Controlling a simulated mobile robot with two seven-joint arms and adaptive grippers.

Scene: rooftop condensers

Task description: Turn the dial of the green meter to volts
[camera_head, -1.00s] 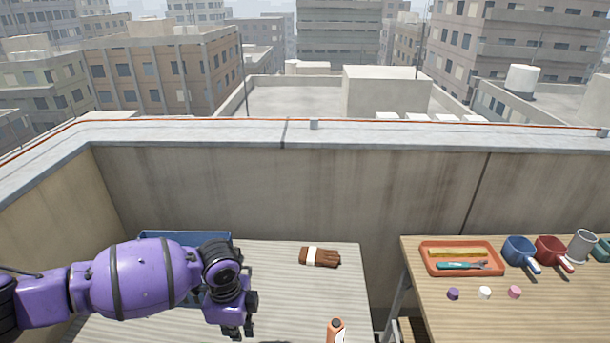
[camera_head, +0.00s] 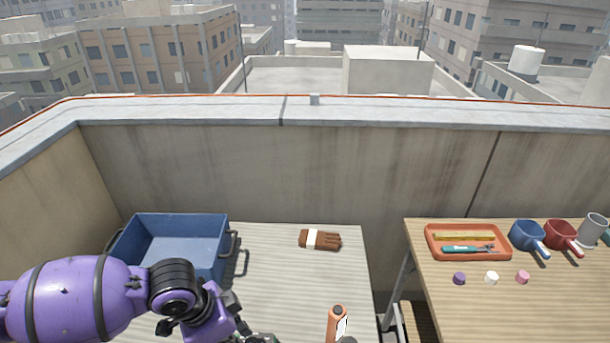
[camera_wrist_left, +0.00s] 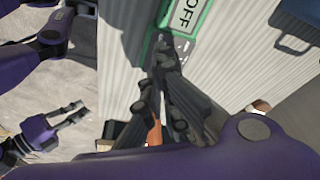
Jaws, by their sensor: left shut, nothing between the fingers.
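The green meter (camera_wrist_left: 202,22) lies at the top of the left wrist view, cut off by the frame edge. A white label on it reads OFF. My right gripper (camera_wrist_left: 82,113) is open and empty at the left of the wrist view.
A blue crate (camera_head: 225,222) stands at the back left of the striped table. The wooden table holds an orange tray (camera_head: 430,250), mugs and small caps. A wall rises behind.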

